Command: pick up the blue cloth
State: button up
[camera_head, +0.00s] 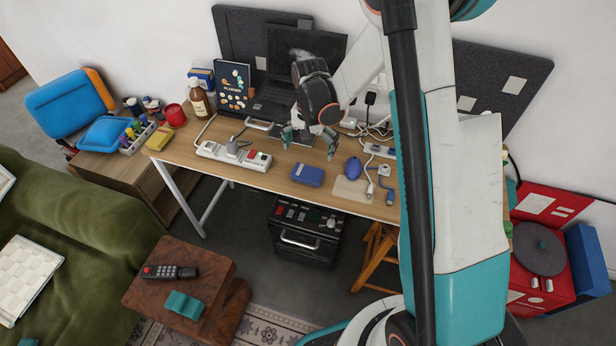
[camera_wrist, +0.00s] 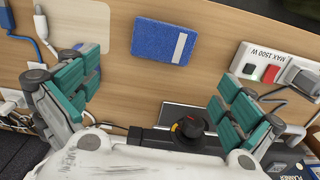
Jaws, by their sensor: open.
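The blue cloth (camera_head: 307,175) lies folded flat, like a small block, near the front edge of the wooden desk (camera_head: 275,180). In the wrist view the cloth (camera_wrist: 160,42) shows a textured blue face with a pale label strip at its right side. My gripper (camera_head: 308,143) is above the desk, farther back than the cloth. Its teal fingers are spread wide and empty in the wrist view (camera_wrist: 158,75), with the cloth beyond their tips and not touched.
A white power strip (camera_head: 234,154) lies left of the cloth. A blue computer mouse (camera_head: 353,167) and a beige pad (camera_head: 350,188) lie to its right. Cables lie at the right.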

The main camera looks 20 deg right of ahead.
aim_at(308, 171)
jog(key=f+b, duration=0.3)
jog(key=f, duration=0.6)
jog(key=shift+a+f, duration=0.1)
jog(key=shift+a, duration=0.1)
jog(key=c, duration=0.9)
